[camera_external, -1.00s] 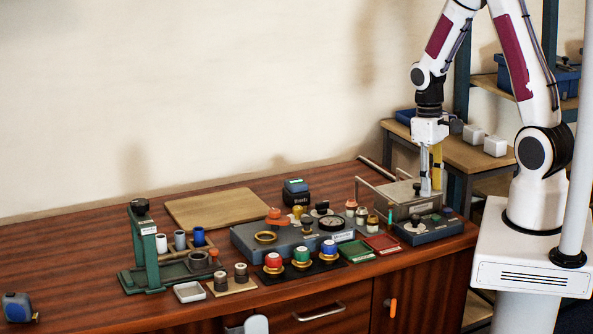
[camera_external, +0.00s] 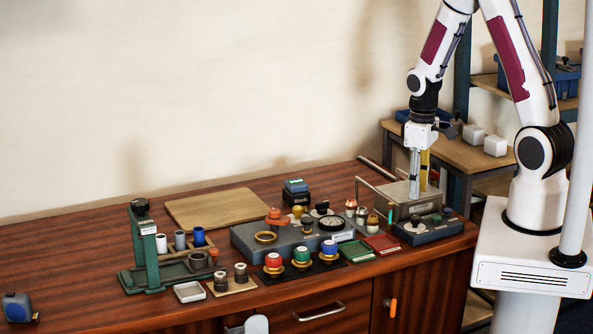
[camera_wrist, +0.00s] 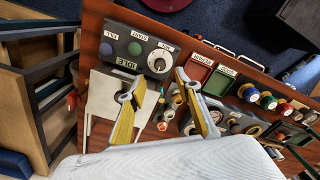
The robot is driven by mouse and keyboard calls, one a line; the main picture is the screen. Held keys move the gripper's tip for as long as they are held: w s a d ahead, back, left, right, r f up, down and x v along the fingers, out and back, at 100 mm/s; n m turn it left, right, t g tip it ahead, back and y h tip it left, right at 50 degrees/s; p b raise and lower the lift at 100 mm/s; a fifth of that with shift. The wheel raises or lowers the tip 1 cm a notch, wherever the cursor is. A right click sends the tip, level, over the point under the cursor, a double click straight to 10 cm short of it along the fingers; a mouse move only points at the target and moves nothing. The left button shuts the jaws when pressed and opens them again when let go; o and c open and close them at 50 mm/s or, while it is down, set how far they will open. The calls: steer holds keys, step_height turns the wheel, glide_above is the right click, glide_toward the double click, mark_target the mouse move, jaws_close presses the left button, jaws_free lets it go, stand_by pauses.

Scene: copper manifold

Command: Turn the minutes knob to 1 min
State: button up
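The minutes knob (camera_wrist: 159,64) is a small knob on a round white dial. It sits at one end of a dark control box (camera_wrist: 126,39), beside a green button and a bluish button. In the external view the control box (camera_external: 430,235) stands at the table's right end, with the dark knob (camera_external: 416,217) on top. My gripper (camera_wrist: 152,88) is open and empty, its two yellow-sided fingers apart. In the external view my gripper (camera_external: 418,193) points down above the metal box behind the control box. The knob's pointer setting is too small to read.
A grey metal box (camera_external: 398,210) with upright rods stands behind the control box. Green (camera_external: 356,251) and red (camera_external: 382,244) trays lie to its left. A device with a gauge and several coloured knobs (camera_external: 302,259) stand farther left. The table's front edge is close by.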

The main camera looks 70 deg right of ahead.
mark_target(416, 216)
steer(key=shift+f, duration=3.8)
jaws_close()
